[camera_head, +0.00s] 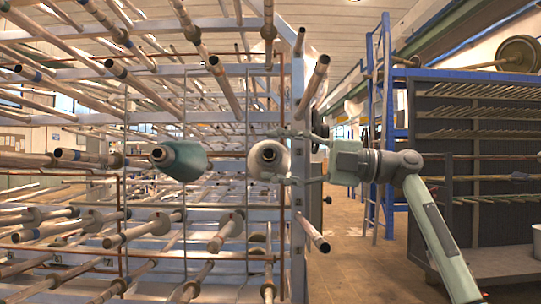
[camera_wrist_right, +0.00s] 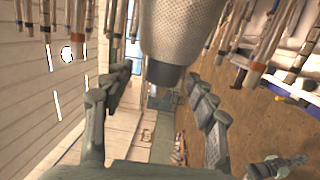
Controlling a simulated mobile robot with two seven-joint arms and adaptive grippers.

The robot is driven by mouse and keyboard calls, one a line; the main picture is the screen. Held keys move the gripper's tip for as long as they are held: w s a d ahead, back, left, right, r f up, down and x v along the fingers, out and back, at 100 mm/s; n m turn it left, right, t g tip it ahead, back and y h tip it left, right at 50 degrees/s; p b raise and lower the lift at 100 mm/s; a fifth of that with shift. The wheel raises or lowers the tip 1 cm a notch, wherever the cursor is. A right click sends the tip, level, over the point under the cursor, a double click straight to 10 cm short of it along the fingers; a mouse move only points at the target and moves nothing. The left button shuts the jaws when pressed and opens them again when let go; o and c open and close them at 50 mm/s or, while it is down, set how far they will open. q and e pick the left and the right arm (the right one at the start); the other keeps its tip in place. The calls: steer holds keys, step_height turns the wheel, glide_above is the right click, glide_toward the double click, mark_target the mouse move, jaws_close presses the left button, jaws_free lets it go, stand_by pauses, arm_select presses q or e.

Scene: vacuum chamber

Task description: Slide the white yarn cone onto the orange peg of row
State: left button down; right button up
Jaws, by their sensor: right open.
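The white yarn cone (camera_head: 268,163) is at the rack's right side in the head view, its dark narrow end facing me. It also shows large at the top of the right wrist view (camera_wrist_right: 182,28). My right gripper (camera_head: 287,157) comes in from the right, one finger above and one below the cone. In the wrist view the fingers of the right gripper (camera_wrist_right: 158,80) are spread apart, with the cone's dark end between and beyond them. I cannot tell whether a peg runs inside the cone, nor which peg is the orange one. My left gripper is not in view.
A teal yarn cone (camera_head: 186,161) sits on the rack left of the white one. Bare pegs (camera_head: 225,88) stick out toward me above, below and left. A rack upright (camera_head: 298,210) stands close by my gripper. A dark cabinet (camera_head: 470,130) and blue frame stand right; floor between is clear.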

steer(key=s+d+f, duration=0.1)
steer(key=d, duration=0.9)
steer(key=shift+s+d, duration=0.2)
steer(key=shift+s, duration=0.1)
